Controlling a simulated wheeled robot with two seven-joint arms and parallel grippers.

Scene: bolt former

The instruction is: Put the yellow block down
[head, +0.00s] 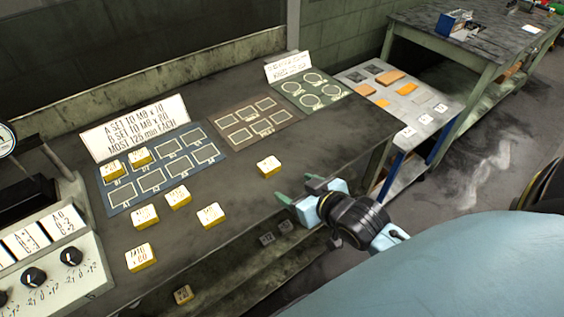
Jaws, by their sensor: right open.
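Several yellow blocks with white labelled tops are in the head view. One yellow block (269,166) lies alone on the dark bench, right of the rest. My right gripper (296,189) is open and empty near the bench's front edge, a little to the right of and nearer than that block, apart from it. Two yellow blocks lie on the blue mat's far left outlines, one (111,170) beside the other (140,157). More lie in front of the mat, including one (211,215) and one at the front (141,257). My left gripper is not in view.
The blue mat (118,205), a brown mat (226,127) and a green mat (318,106) carry printed outlines. Label signs (135,127) stand behind. A control box with knobs (50,270) stands at left. Bare bench surrounds the lone block.

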